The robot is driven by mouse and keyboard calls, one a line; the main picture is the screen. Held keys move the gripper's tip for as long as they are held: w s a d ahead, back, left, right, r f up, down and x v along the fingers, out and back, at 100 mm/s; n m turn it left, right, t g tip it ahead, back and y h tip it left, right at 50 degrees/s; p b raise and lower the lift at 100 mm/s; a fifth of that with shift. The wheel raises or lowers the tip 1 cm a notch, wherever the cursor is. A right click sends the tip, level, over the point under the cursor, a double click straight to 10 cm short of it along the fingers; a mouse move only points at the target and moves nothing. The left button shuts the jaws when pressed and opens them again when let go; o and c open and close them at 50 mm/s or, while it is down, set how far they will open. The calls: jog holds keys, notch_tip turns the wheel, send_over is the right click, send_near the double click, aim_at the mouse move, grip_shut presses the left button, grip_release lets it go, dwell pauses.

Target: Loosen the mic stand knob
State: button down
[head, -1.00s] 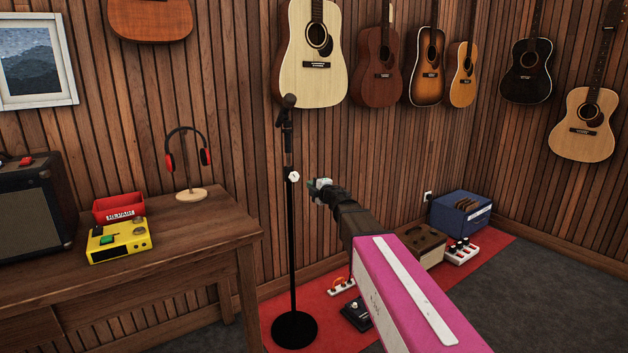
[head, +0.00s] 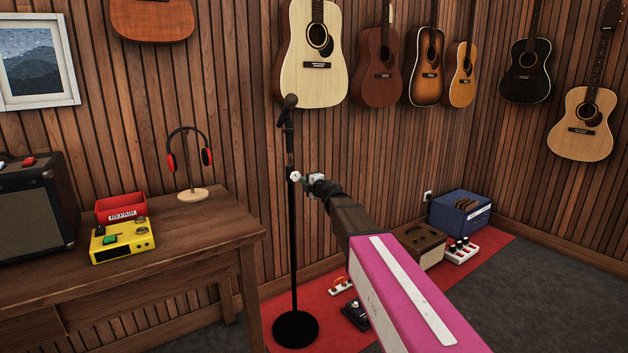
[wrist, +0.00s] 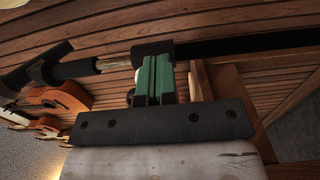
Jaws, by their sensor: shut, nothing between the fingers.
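The black mic stand (head: 294,240) stands upright, its microphone (head: 290,101) on top. Its pale faceted knob (head: 295,176) is partway up the pole. My gripper (head: 309,178) is just right of the knob, its fingers shut and empty; I cannot tell whether they touch it. In the wrist view, the green finger pads (wrist: 154,78) are together in front of the stand's black collar (wrist: 151,47). A pale sliver of the knob (wrist: 137,74) shows at their left edge; the rest of it is hidden behind the fingers.
The wooden table (head: 195,240) at left holds a yellow pedal (head: 122,243), a red box (head: 120,208) and headphones (head: 188,160). The round stand base (head: 295,330) sits on a red mat. Pedals (head: 356,314) and an amp (head: 419,246) lie right. Guitars (head: 313,75) hang on the wall behind.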

jog(key=shift+w+a+r, duration=0.2)
jog(key=shift+w+a, duration=0.05)
jog(key=shift+w, duration=0.2)
jog(key=shift+w+a+r, duration=0.15)
jog(key=shift+w+a, duration=0.1)
jog(key=shift+w, duration=0.15)
jog(key=shift+r, duration=0.1)
jog(key=shift+w+r, duration=0.1)
jog(key=shift+r, duration=0.7)
jog(key=shift+a+r, duration=0.1)
jog(key=shift+r, duration=0.35)
jog(key=shift+d+r, duration=0.15)
jog(key=shift+d, duration=0.1)
jog(key=v, duration=0.7)
jog(key=shift+f, duration=0.3)
